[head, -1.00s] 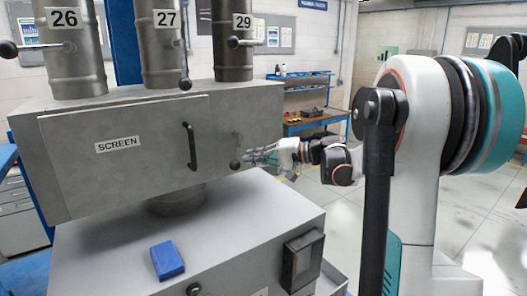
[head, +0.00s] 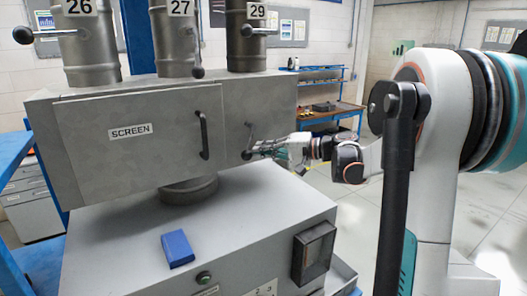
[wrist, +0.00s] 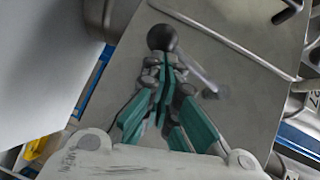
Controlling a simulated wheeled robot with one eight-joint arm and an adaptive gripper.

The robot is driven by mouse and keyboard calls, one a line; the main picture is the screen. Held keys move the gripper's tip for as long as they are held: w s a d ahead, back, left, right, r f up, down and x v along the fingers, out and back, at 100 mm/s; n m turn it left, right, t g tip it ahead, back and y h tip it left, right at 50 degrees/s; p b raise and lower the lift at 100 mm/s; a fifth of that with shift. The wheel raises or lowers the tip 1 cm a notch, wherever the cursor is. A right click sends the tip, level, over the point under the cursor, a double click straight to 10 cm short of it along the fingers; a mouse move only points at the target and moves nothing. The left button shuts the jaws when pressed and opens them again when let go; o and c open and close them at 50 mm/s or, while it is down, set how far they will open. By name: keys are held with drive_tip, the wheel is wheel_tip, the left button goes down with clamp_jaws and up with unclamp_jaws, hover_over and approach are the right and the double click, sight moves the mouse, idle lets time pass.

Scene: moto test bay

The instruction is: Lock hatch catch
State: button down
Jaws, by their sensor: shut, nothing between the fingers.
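The grey hatch labelled SCREEN (head: 145,140) lies flat against the housing in the head view, with a black bar handle (head: 204,135) at its right. To the right of that handle is the hatch catch (head: 246,155), a thin metal lever with a black ball end, hanging low with a slight tilt. In the wrist view its ball (wrist: 160,38) is just beyond my fingertips and its rod slants down to the right. My gripper (wrist: 165,72) is shut and empty, right beside the ball; I cannot tell whether they touch. My gripper (head: 262,150) reaches in from the right in the head view.
Numbered pipes 26 (head: 90,55), 27 (head: 172,50) and 29 (head: 246,45) with ball levers stand above the housing. A blue block (head: 177,249) lies on the grey cabinet top (head: 120,245). A workbench (head: 330,112) stands behind. Open floor lies at the right.

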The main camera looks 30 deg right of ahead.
sight(250, 154)
drive_tip(key=shift+a+f, duration=0.1)
drive_tip(key=shift+a, duration=0.05)
drive_tip(key=a+m+t+b, duration=0.1)
drive_tip(key=b, duration=0.1)
drive_tip(key=a+m+t+y+b, duration=0.1)
drive_tip(key=m+b, duration=0.1)
drive_tip(key=b, duration=0.1)
drive_tip(key=a+m+t+y+b, duration=0.1)
drive_tip(key=a+m+b, duration=0.1)
drive_tip(key=b, duration=0.1)
drive_tip(key=shift+s+f, duration=0.1)
drive_tip(key=shift+f, duration=0.15)
drive_tip(key=a+r+m+t+b, duration=0.1)
drive_tip(key=m, duration=0.1)
drive_tip(key=a+r+m+t+h+b, duration=0.1)
drive_tip(key=m+t, duration=0.1)
drive_tip(key=m, duration=0.1)
drive_tip(key=a+r+m+t+b, duration=0.1)
drive_tip(key=a+m+t, duration=0.1)
drive_tip(key=m, duration=0.1)
drive_tip(key=shift+r+b, duration=0.1)
drive_tip(key=shift+b, duration=0.2)
drive_tip(key=shift+r, duration=0.1)
